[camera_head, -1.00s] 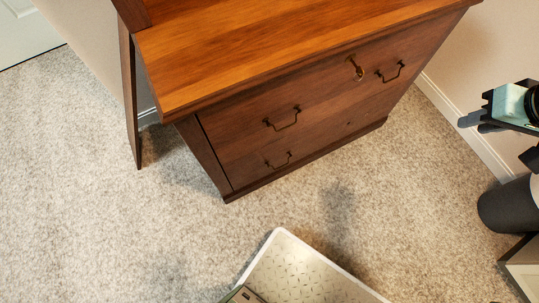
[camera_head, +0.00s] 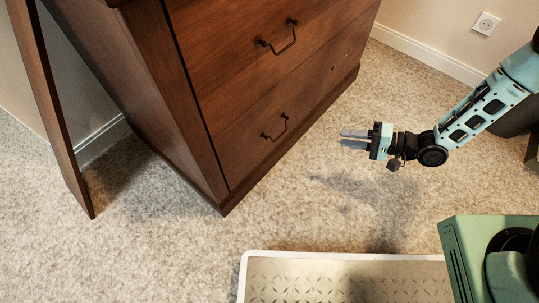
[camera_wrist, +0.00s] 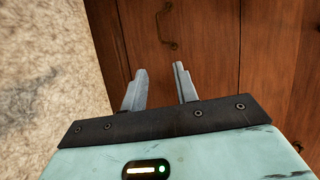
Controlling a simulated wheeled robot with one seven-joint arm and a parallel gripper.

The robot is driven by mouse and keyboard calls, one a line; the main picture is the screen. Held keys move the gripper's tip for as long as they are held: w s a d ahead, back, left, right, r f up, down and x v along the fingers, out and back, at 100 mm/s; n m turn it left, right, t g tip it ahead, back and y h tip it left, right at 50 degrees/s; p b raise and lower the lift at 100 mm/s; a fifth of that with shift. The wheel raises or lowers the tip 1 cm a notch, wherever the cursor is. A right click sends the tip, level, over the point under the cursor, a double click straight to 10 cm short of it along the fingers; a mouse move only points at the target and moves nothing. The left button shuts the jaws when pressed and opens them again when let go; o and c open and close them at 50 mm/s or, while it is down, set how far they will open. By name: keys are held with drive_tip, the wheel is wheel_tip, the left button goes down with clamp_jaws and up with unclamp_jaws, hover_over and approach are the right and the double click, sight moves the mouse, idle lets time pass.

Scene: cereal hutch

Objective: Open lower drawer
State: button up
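The lower drawer (camera_head: 243,135) is the lower front panel of a reddish-brown wooden cabinet. It looks flush with the cabinet front, and its dark metal handle (camera_head: 280,135) sticks out. My gripper (camera_head: 341,138) is in the air to the right of this handle, apart from it, with its two grey fingers pointing left toward the cabinet. In the wrist view, the open fingers (camera_wrist: 160,75) have a clear gap and nothing between them. A bronze handle (camera_wrist: 167,44), which looks like the lower drawer's, shows beyond the fingertips.
The upper drawer (camera_head: 220,65) has its own handle and looks shut. A brown panel (camera_head: 48,110) leans out at the cabinet's left. Open carpet (camera_head: 150,255) lies before the cabinet. A wall with a white skirting board (camera_head: 425,60) stands behind, at the right.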

drive_tip(key=s+b+x, duration=0.1)
drive_tip(key=b+x, duration=0.6)
drive_tip(key=x, duration=1.1)
drive_tip(key=shift+s+a+y, duration=0.3)
drive_tip(key=shift+s+y, duration=0.05)
drive_tip(key=shift+y, duration=0.05)
clamp_jaws()
